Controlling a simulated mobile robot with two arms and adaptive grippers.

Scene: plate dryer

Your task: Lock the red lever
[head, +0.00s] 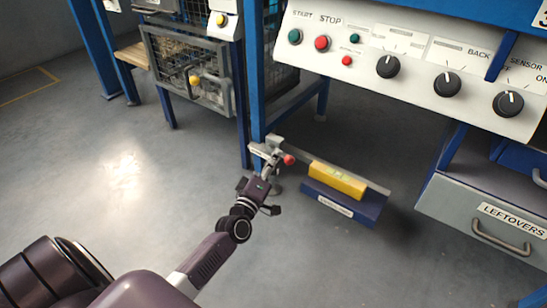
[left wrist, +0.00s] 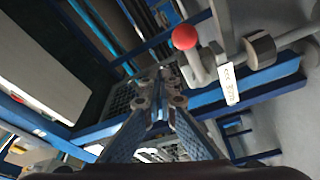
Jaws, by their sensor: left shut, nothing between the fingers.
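The red lever is a metal handle with a red ball knob (head: 289,160), low on the blue post at the left end of a grey bar. The knob also shows in the left wrist view (left wrist: 184,37), above and right of the fingertips, with a labelled tag (left wrist: 231,84) beside it. My left gripper (head: 272,159) is shut and empty, close to the left of the knob in the head view. Its fingers (left wrist: 158,76) point past the lever in the wrist view, with a visible gap to the knob. In the head view the gripper partly hides the lever's base. My right gripper is not in view.
A yellow block (head: 338,180) and a dark blue labelled block (head: 342,203) sit along the bar. A control panel (head: 415,65) with knobs overhangs above. A grey "LEFTOVERS" drawer (head: 480,217) stands right. A blue post (head: 255,80) rises behind the gripper. The floor at left is clear.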

